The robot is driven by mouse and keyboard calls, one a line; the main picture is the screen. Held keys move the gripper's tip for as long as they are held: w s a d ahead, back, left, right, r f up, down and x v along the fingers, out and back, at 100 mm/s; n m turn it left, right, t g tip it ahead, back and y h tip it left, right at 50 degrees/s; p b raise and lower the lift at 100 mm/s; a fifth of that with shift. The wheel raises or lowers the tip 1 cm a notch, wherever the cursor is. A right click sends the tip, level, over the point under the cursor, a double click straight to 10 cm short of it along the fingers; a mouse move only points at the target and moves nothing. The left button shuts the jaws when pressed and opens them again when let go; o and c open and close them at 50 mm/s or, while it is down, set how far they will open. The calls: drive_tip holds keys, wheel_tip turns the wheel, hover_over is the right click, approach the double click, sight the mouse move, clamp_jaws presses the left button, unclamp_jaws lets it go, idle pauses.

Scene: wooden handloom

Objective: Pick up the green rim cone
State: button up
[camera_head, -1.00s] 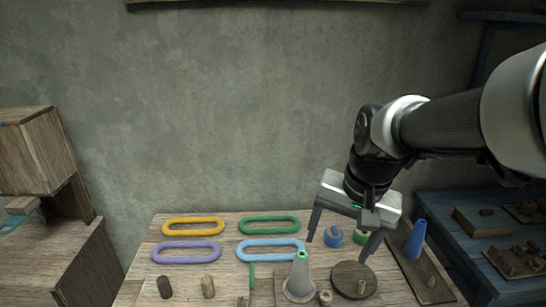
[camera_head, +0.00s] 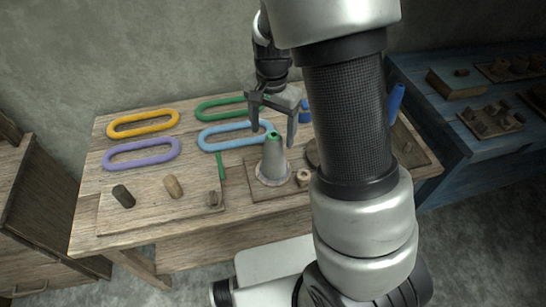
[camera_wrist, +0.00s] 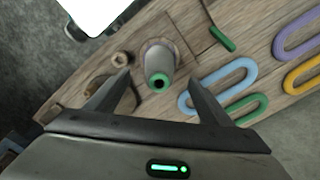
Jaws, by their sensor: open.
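The green rim cone (camera_head: 273,161) is a grey cone with a green ring at its top. It stands upright on a wooden board on the table, and its top faces the camera in the wrist view (camera_wrist: 160,68). My gripper (camera_head: 273,138) is open and empty, its fingers pointing down around or just above the cone's top. In the wrist view my gripper's fingertips (camera_wrist: 159,82) are spread to either side of the cone, with gaps on both sides. I see no contact.
Yellow (camera_head: 143,123), purple (camera_head: 141,153), green (camera_head: 221,107) and light blue (camera_head: 236,136) oval rings lie on the table. A small wooden spool (camera_head: 303,177) sits right beside the cone. A blue cone (camera_head: 396,101) stands behind my arm. Wooden pegs (camera_head: 173,186) are at the left.

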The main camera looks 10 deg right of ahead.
sight(274, 148)
drive_tip(key=f, duration=0.2)
drive_tip(key=f+b, duration=0.1)
drive_tip(key=f, duration=0.5)
drive_tip(key=shift+w+d+f, duration=0.1)
drive_tip(key=shift+w+d, duration=0.1)
drive_tip(key=shift+d, duration=0.05)
drive_tip(key=c, duration=1.3)
